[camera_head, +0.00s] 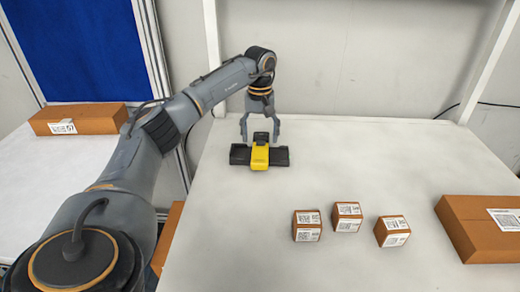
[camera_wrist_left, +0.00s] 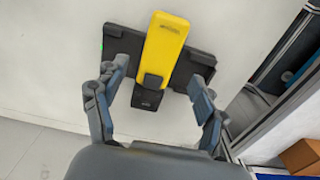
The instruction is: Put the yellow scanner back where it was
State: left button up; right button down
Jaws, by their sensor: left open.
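The yellow scanner (camera_head: 259,156) lies on a black base (camera_head: 279,157) on the white table, toward its back left. In the left wrist view the yellow scanner (camera_wrist_left: 166,40) lies across the middle of the black base (camera_wrist_left: 122,40), its dark end toward my gripper. My left gripper (camera_head: 260,138) is open just behind the scanner in the head view, with its fingers apart on either side of the scanner's dark end. In the left wrist view the fingers of the left gripper (camera_wrist_left: 157,92) do not visibly touch the scanner. My right gripper is not in view.
Three small brown boxes with barcodes, among them the left one (camera_head: 306,226), stand on the white table (camera_head: 350,160). A large brown box (camera_head: 485,228) lies at the right. Another brown box (camera_head: 78,119) lies on the left table. The table right of the scanner is clear.

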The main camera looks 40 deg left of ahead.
aim_at(260, 152)
pick_arm(q)
notch_tip(260, 152, up, 6)
jog(key=shift+r, duration=0.2)
